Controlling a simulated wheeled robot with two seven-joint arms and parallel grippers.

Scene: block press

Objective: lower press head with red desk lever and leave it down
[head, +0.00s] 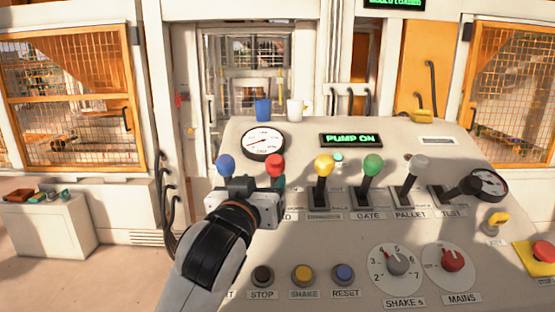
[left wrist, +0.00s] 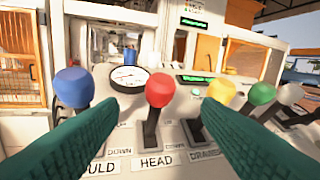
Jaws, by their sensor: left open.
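The red desk lever (head: 275,162) stands on the control desk, between the blue lever (head: 225,164) and the yellow lever (head: 324,165). In the left wrist view the red lever's knob (left wrist: 158,88) stands upright over a label reading HEAD. My left gripper (head: 252,188) is just in front of the red lever in the head view. Its two green fingers are spread wide, with the red knob between them in the picture and neither finger visibly touching it. My right gripper is not in view. I cannot make out the press head behind the desk.
The green lever (head: 373,165), white lever (head: 418,164) and a black lever (head: 470,187) stand to the right. A lit PUMP ON display (head: 350,140), a gauge (head: 263,144) and two cups, blue (head: 263,110) and white (head: 295,110), are farther back. Buttons and dials fill the front.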

